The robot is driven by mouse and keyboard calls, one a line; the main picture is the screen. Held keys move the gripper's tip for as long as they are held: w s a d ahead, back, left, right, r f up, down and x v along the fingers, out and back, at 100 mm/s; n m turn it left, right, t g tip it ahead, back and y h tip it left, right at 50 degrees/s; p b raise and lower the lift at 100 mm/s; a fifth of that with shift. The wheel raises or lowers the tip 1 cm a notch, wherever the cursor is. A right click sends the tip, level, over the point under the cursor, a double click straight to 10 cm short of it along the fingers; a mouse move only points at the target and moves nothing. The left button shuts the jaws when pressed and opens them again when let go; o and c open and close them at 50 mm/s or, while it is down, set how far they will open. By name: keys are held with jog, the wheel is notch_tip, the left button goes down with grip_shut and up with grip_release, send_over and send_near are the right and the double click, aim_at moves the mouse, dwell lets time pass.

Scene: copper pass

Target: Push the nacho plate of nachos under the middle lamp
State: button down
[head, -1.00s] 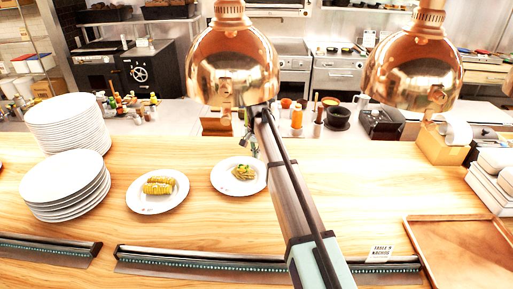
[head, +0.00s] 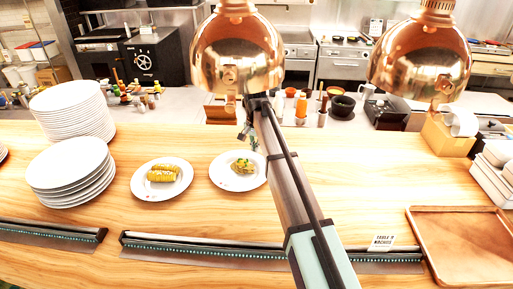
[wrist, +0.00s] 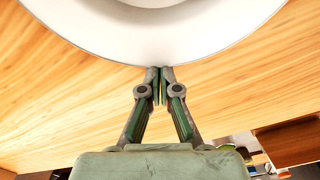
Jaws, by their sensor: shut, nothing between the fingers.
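The nacho plate (head: 221,181) is a white round plate with a small yellow-green heap of nachos (head: 243,166) on the wooden counter, in the head view. Its white rim also fills the top of the wrist view (wrist: 160,52). My gripper (wrist: 160,73) is shut and empty, its fingertips at the plate's rim; I cannot tell if they touch. In the head view my gripper (head: 243,134) is small, just beyond the plate's far edge. Two copper lamps show, one above the plate (head: 237,55) and one to the right (head: 420,58); which is the middle one is unclear.
A white plate of corn (head: 147,188) sits close left of the nacho plate. Stacked plates (head: 70,175) stand farther left. A ticket rail (head: 205,250) with a sign (head: 382,243) runs along the front. A copper tray (head: 465,250) lies right. The counter's middle right is clear.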

notch_tip(320, 180, up, 8)
jog(key=shift+f, duration=0.25)
jog(key=shift+s, duration=0.1)
dwell(0.4)
jog(key=s+r+p, duration=0.1)
jog(key=s+p, duration=0.2)
jog(key=s, duration=0.8)
jog(key=shift+s+p, duration=0.3)
jog(key=shift+s, duration=0.05)
